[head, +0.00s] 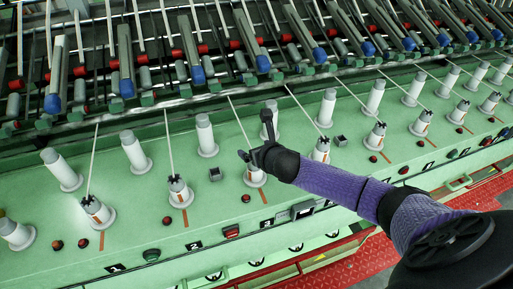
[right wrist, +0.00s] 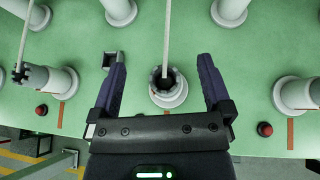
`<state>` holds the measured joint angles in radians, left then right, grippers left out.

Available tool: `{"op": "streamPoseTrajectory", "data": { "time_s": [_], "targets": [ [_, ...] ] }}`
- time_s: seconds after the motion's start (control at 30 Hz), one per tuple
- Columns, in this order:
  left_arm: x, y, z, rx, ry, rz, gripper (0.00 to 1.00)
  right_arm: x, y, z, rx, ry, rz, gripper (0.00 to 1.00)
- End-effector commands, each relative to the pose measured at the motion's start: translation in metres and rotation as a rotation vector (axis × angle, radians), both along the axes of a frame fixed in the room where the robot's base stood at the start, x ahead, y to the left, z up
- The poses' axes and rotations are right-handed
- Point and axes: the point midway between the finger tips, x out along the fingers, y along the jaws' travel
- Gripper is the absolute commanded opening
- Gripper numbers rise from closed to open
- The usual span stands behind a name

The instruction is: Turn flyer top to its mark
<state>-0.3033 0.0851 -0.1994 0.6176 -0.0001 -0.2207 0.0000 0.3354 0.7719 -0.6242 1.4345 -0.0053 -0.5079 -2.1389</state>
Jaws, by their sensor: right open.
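My right gripper (head: 257,143) is open above the green deck, and its two dark fingers spread wide in the right wrist view (right wrist: 161,66). A white flyer top with a dark toothed crown (right wrist: 168,92) stands between the fingers in that view, with clear gaps on both sides. A pale strand runs up from its crown. In the head view the gripper partly covers this flyer (head: 255,181). My left gripper is not in view.
Similar flyers stand on both sides, one at left (head: 178,192), and plain white bobbins (head: 205,136) stand behind. A small grey box (head: 215,174) and a red button (head: 246,198) are close by. Rollers and blue-ended arms (head: 197,75) line the back.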

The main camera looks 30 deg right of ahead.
Motion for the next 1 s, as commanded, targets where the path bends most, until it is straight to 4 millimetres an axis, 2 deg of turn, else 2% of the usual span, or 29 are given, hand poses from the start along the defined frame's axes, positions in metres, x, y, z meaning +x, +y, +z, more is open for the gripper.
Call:
{"op": "streamPoseTrajectory", "data": {
  "time_s": [0.03,0.2,0.5,0.63,0.9,1.0],
  "targets": [
    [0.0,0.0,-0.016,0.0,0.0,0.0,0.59,0.002,0.0,-0.015,0.0,-0.001,0.0,1.0],
    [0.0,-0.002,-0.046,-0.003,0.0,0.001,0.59,0.008,-0.001,-0.039,0.001,-0.001,-0.001,1.0],
    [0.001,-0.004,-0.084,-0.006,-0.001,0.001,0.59,0.011,-0.002,-0.082,-0.001,0.0,0.0,1.0],
    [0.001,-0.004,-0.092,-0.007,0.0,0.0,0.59,0.011,-0.001,-0.094,0.0,0.0,0.0,1.0],
    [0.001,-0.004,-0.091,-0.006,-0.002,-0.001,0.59,0.011,-0.001,-0.093,-0.001,-0.001,-0.001,1.0],
    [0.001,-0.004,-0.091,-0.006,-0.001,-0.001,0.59,0.011,-0.001,-0.093,-0.001,-0.001,-0.001,0.79]
  ]
}}
